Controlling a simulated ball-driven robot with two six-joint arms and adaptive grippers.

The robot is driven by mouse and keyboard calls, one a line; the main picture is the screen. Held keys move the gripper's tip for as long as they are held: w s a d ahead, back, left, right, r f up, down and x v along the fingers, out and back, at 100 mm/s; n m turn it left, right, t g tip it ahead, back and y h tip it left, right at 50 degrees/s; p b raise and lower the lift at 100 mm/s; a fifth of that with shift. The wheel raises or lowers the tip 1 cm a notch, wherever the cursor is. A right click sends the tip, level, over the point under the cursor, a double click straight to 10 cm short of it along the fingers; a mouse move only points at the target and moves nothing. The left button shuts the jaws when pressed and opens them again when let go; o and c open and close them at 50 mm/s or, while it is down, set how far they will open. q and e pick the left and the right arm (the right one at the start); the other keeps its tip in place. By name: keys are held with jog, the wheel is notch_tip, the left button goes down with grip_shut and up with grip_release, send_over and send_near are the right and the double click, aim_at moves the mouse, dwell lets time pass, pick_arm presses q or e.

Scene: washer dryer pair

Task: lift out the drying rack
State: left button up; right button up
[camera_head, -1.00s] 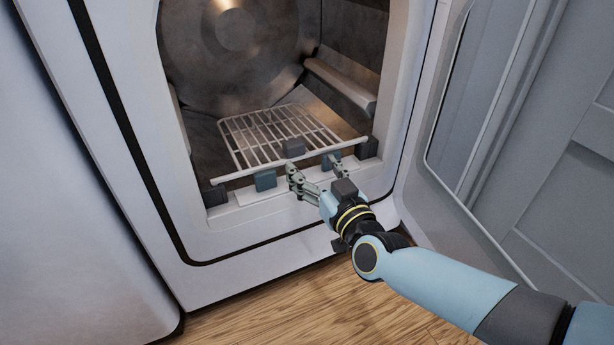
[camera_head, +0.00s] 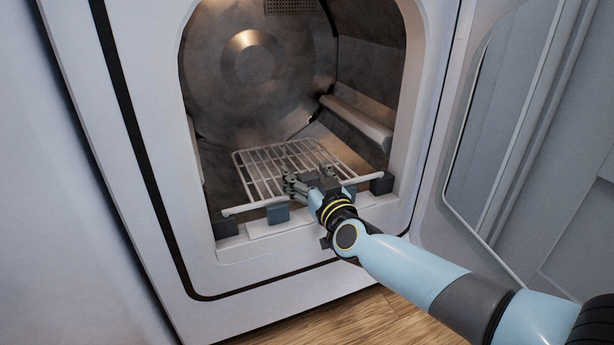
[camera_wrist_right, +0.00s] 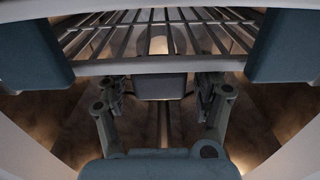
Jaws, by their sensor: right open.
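The drying rack (camera_head: 262,168), a pale wire grid with a long front bar, lies in the lower opening of the dryer drum. In the right wrist view its bars (camera_wrist_right: 110,36) and front rail (camera_wrist_right: 150,65) run across the top. My right gripper (camera_head: 309,182) is at the rack's front edge, near the middle of the bar. In the right wrist view its two fingers (camera_wrist_right: 160,90) are spread apart, with a dark block (camera_wrist_right: 160,86) on the rack's front between them. Contact with the block cannot be told. My left gripper is out of view.
Teal blocks (camera_head: 277,213) sit along the front bar, and dark blocks (camera_head: 382,183) stand at its ends. The dryer's white opening frame (camera_head: 240,255) surrounds the rack. The open door (camera_head: 495,150) stands at the right. Wooden floor (camera_head: 370,315) shows below.

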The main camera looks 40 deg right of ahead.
grip_shut()
jog(key=shift+c, duration=0.2)
grip_release()
jog(key=shift+s, duration=0.1)
jog(key=shift+s+a+f, duration=0.1)
jog(key=shift+s, duration=0.2)
jog(key=v, duration=1.1)
jog(key=shift+s, duration=0.1)
